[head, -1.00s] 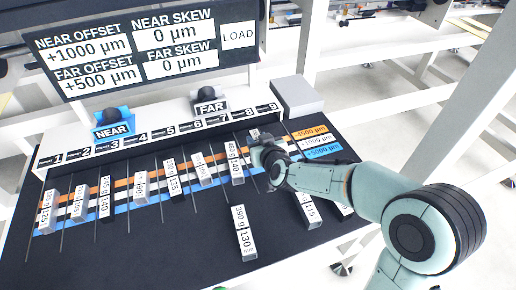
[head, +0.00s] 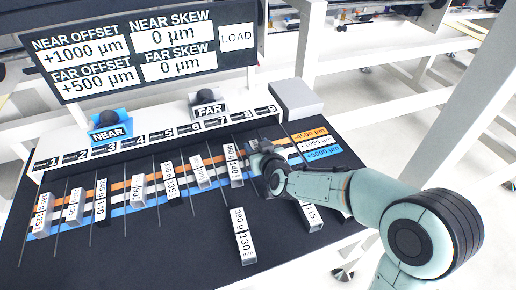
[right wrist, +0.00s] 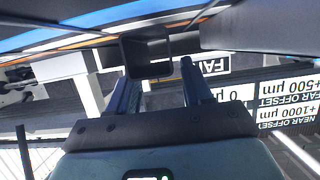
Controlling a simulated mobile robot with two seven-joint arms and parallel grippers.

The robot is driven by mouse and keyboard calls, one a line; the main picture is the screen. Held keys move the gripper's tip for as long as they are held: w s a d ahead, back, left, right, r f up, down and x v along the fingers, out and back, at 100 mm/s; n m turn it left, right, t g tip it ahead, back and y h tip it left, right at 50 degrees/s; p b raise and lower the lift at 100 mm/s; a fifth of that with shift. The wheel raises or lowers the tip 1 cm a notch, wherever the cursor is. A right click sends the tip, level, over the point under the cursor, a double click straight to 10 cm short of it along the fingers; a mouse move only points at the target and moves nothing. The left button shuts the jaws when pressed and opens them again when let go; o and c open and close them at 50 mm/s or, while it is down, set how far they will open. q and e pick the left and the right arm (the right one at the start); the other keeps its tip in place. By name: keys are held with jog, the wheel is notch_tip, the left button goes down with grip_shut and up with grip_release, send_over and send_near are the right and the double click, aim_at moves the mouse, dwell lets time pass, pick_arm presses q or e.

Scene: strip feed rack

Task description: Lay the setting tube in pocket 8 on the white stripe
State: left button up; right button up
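In the head view my right gripper (head: 262,160) is low over the strip bed in the pocket 8 lane, to the right of the tube in pocket 7 (head: 233,165). In the right wrist view a hollow square tube (right wrist: 148,58) shows end-on at my fingertips (right wrist: 160,75). The fingers are apart, and a gap shows between the tube and the right-hand finger. The gripper hides most of this tube in the head view. The white stripe (head: 154,186) runs between the orange stripe and the blue stripe. My left gripper is not in view.
Several labelled tubes lie across the stripes in pockets to the left, split by thin dividers. A 130 mm tube (head: 243,236) and a 115 tube (head: 309,215) lie nearer the front edge. The NEAR (head: 108,127) and FAR (head: 207,103) knobs stand behind.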

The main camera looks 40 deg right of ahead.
jog(key=shift+o, duration=0.2)
jog(key=shift+s+f, duration=0.2)
jog(key=shift+f, duration=0.7)
jog(key=shift+r, duration=0.25)
jog(key=shift+w+r+p, duration=0.15)
jog(key=shift+r+p, duration=0.25)
jog(key=shift+p, duration=0.3)
jog(key=v, duration=1.1)
jog(key=shift+w+r+p, duration=0.15)
jog(key=shift+r+p, duration=0.2)
jog(key=shift+r, duration=0.05)
jog(key=shift+s+a+r, duration=0.1)
jog(key=shift+s, duration=0.35)
